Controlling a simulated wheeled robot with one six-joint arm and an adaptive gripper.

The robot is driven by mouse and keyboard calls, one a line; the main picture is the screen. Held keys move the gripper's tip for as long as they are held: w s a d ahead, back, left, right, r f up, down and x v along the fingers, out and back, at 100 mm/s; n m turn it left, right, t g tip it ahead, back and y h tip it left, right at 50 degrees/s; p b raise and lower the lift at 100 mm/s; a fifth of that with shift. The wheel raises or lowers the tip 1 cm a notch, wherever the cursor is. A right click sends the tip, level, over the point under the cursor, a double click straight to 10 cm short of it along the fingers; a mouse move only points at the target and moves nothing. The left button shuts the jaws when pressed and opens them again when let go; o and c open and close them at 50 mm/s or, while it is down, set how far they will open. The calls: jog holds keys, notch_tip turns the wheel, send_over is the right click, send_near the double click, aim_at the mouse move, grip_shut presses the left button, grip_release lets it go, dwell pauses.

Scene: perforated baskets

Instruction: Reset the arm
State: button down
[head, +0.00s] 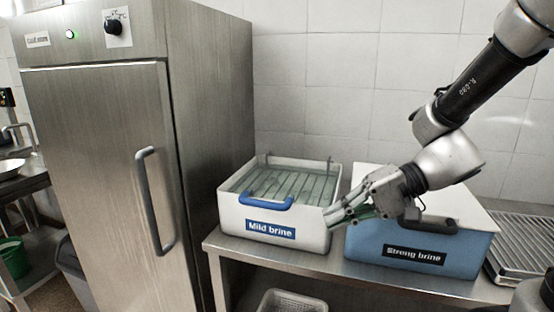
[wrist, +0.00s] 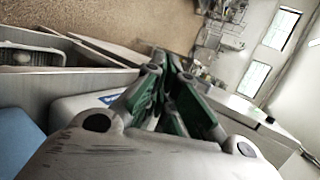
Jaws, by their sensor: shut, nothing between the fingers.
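My gripper (head: 336,218) is in front of the right wall of the white "Mild brine" tub (head: 285,246) and beside the blue "Strong brine" tub (head: 410,264). I cannot tell whether it touches either tub. In the wrist view my gripper (wrist: 168,62) has its fingers drawn together, with green on their inner sides and nothing held. My arm reaches in from the upper right, across the lid of the Strong brine tub. The Mild brine tub is open and holds a wire basket (head: 290,184) in liquid, with a blue handle at the front.
Both tubs stand on a steel counter (head: 290,262). A tall steel cabinet (head: 100,160) with a shut door stands at the left. A ridged metal tray (head: 522,245) lies at the right. A perforated basket (head: 292,300) sits below the counter.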

jog(key=s+d+f+h, duration=0.3)
jog(key=s+d+h, duration=0.15)
jog(key=d, duration=0.35)
jog(key=s+d+r+t+h, duration=0.1)
jog(key=d+r+t+h, duration=0.1)
jog(key=d, duration=0.6)
jog(key=s+d+r+n+t+h, duration=0.1)
jog(key=d+r+h, duration=0.3)
jog(key=d, duration=0.4)
jog(key=shift+d+r+t+h, duration=0.4)
jog(key=shift+t+h, duration=0.2)
jog(key=shift+h, duration=0.25)
